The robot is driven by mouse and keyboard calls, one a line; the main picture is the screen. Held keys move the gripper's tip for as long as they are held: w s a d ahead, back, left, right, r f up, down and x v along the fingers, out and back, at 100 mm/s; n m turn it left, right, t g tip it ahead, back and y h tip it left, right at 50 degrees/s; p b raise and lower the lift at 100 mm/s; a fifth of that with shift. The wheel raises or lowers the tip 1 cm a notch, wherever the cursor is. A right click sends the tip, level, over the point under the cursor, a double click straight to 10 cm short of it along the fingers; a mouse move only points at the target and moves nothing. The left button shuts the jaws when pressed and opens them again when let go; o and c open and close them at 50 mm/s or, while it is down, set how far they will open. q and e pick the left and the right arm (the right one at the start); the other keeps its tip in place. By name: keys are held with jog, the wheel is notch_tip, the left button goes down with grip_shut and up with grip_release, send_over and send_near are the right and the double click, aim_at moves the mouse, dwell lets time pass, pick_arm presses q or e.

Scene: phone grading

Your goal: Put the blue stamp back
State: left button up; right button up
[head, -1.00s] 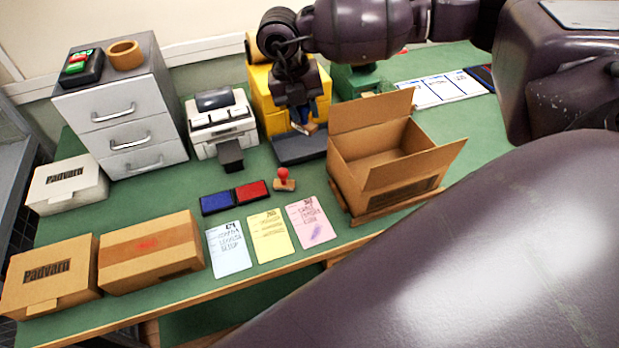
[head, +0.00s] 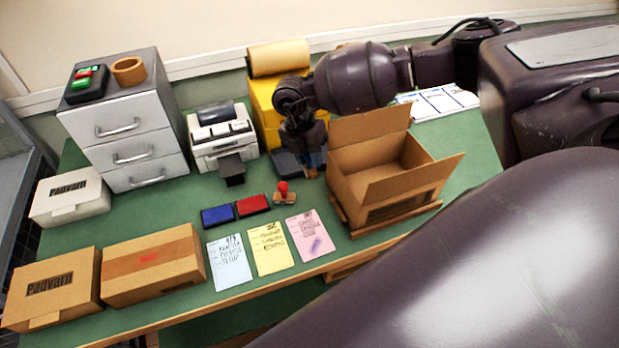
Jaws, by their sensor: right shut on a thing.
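My right gripper (head: 314,152) is at the back of the table, left of the open carton. It is shut on the blue stamp (head: 315,160), whose blue handle shows just under the fingers, low over or at the table; I cannot tell whether it touches. The red stamp (head: 283,191) stands upright on its wooden base in front. The blue ink pad (head: 217,215) and the red ink pad (head: 252,205) lie side by side to its left. My left gripper is not in view.
An open cardboard carton (head: 385,175) is close right of the gripper. A dark flat pad (head: 287,164) and a printer (head: 222,135) are to its left, a yellow unit (head: 263,100) behind. Blue, yellow and pink sheets (head: 270,248) lie in front. Closed boxes (head: 150,258) stand at front left.

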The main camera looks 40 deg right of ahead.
jog(key=shift+w+a+f+x, duration=0.15)
jog(key=shift+w+x, duration=0.15)
jog(key=shift+x, duration=1.1)
jog(key=shift+w+a+x, duration=0.2)
jog(key=shift+w+x, duration=0.1)
jog(key=shift+x, duration=1.1)
jog(key=shift+w+a+f+x, duration=0.15)
jog(key=shift+w+x, duration=0.1)
jog(key=shift+x, duration=1.1)
jog(key=o, duration=0.8)
jog(key=shift+r, duration=0.15)
jog(key=shift+b+v, duration=0.55)
jog(key=shift+v, duration=5.4)
